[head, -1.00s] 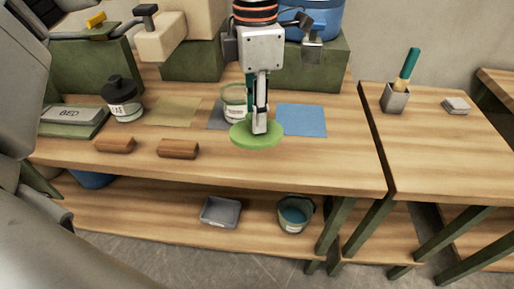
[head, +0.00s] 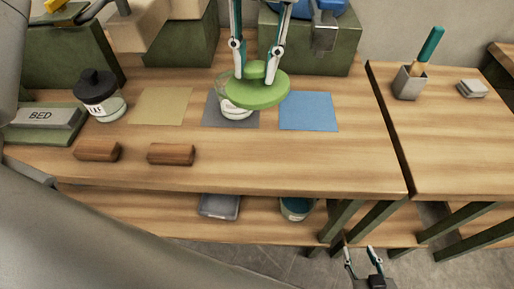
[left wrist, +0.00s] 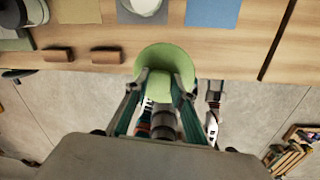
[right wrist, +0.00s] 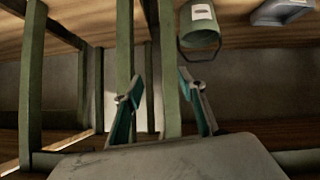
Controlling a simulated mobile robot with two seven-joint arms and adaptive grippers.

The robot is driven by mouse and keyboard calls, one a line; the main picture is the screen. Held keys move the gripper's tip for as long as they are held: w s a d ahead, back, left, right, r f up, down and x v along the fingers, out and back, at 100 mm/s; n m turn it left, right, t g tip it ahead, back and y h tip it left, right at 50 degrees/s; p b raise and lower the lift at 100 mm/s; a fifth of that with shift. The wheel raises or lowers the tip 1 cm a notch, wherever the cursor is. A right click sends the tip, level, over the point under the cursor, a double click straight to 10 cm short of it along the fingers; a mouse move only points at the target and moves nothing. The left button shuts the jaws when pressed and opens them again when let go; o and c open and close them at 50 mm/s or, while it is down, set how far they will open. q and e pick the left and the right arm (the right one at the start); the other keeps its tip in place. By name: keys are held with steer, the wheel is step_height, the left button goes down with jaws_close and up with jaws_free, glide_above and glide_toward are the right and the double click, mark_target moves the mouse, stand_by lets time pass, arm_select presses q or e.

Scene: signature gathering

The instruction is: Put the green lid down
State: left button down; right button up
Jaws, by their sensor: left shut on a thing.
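The green lid (head: 262,97) is a round disc with a raised knob. My left gripper (head: 254,74) is shut on the knob and holds the lid above the table, partly covering a glass jar (head: 236,112) with a white label. The lid also shows in the left wrist view (left wrist: 165,58). The jar stands on a dark grey mat (head: 214,119) and is partly hidden by the lid. I cannot tell the exact height of the lid above the table. My right gripper (head: 363,252) is open and empty, low in front of the tables.
A tan mat (head: 160,106) lies left of the grey mat and a blue mat (head: 308,111) right of it. A black-lidded jar (head: 101,98) and two wooden blocks (head: 171,154) stand left. The front right of the tabletop (head: 290,165) is clear.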

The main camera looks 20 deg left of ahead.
arm_select(q)
steer(key=shift+s+d+r+y+p, duration=0.15)
steer(key=shift+d+r+y+p, duration=0.3)
steer(key=shift+d+r+y, duration=0.15)
steer(key=shift+f, duration=0.4)
step_height(320, 180, down, 20)
steer(key=shift+r+b, duration=0.2)
steer(key=shift+b, duration=0.15)
steer(key=shift+f, duration=0.2)
steer(key=c, duration=1.7)
jaws_free()
